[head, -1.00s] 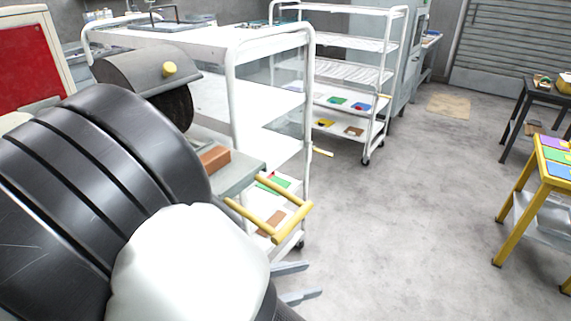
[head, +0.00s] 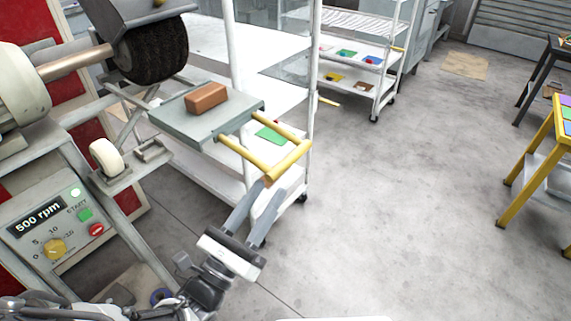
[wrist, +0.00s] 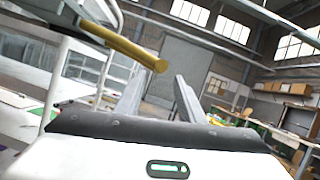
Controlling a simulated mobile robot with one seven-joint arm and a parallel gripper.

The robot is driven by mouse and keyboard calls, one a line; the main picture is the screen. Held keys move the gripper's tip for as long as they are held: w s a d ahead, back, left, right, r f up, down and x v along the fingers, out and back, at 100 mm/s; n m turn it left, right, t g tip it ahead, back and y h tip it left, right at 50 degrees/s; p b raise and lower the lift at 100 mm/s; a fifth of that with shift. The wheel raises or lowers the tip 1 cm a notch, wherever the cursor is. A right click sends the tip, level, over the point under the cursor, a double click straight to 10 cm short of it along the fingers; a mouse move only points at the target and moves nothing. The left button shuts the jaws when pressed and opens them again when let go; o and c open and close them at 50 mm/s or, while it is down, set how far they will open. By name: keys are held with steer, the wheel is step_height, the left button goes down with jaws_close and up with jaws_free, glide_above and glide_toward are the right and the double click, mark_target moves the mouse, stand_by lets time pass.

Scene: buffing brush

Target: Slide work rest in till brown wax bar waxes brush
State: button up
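The dark round brush (head: 155,52) is at the upper left of the head view, under a grey hood. The brown wax bar (head: 207,98) lies on the flat grey work rest (head: 180,122), apart from the brush. A yellow U-shaped handle (head: 290,160) sticks out from the rest's right side. My gripper (head: 274,188) is open, its two fingers apart, with the tips just below the handle's near end. In the wrist view the handle's bar (wrist: 125,48) crosses above the fingers (wrist: 158,95). I cannot tell whether it lies between them.
The machine's control panel (head: 60,225) shows 500 rpm and START and stop buttons. A small white roller (head: 107,158) sits left of the rest. White shelf carts (head: 310,100) stand behind. A yellow table (head: 540,150) is at right. The middle floor is clear.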

mark_target(285, 164)
steer(key=x, duration=0.8)
steer(key=shift+w+d+b, duration=0.2)
steer(key=shift+b, duration=0.15)
steer(key=shift+r, duration=0.1)
jaws_close()
